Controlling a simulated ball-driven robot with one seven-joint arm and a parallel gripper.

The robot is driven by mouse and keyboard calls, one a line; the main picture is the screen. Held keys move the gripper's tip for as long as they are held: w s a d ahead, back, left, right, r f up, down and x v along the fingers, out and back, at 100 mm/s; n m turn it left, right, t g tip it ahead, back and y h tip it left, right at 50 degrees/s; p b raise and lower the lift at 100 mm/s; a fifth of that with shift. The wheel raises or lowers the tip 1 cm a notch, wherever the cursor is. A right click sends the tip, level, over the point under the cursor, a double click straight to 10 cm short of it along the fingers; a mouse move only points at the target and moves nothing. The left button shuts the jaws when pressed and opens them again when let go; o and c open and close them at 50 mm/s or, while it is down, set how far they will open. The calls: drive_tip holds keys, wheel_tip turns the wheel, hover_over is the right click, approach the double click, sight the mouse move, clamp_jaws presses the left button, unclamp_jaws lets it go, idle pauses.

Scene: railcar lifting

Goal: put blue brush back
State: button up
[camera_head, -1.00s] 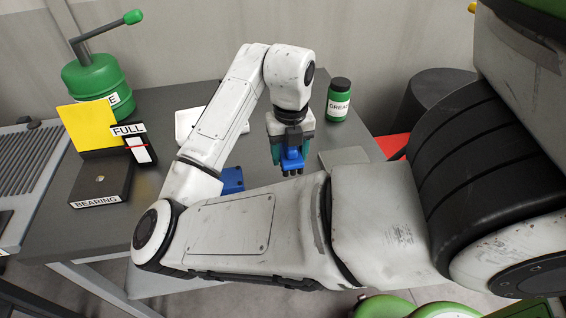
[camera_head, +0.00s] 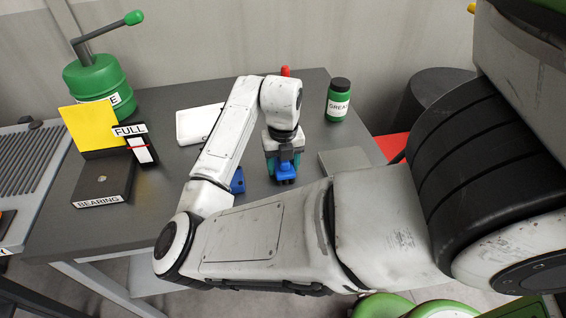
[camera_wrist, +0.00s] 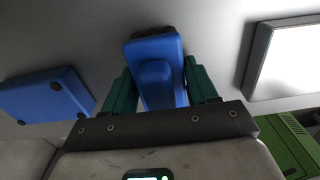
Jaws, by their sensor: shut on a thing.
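The blue brush (camera_head: 286,173) is between the teal fingers of my gripper (camera_head: 284,161), which is shut on it. Its dark lower end points down toward the grey table (camera_head: 180,150). In the wrist view the brush (camera_wrist: 158,75) fills the space between the two fingers (camera_wrist: 160,88). I cannot tell whether its dark end touches the table. A flat blue block (camera_head: 238,182) lies left of the brush, mostly hidden by my arm. In the wrist view this block (camera_wrist: 45,95) shows dark round spots at its corners and stands apart from the brush.
A grey flat block (camera_head: 345,162) lies right of the brush. A green grease jar (camera_head: 339,101) stands behind it. A white case (camera_head: 196,125) lies behind my arm. A red tip (camera_head: 285,71) shows above my wrist. The bearing box (camera_head: 105,180) and yellow panel (camera_head: 88,125) stand left.

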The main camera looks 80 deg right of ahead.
drive_tip(key=o, duration=1)
drive_tip(key=shift+f, duration=0.1)
wheel_tip(320, 180, up, 12)
drive_tip(key=shift+r, duration=0.15)
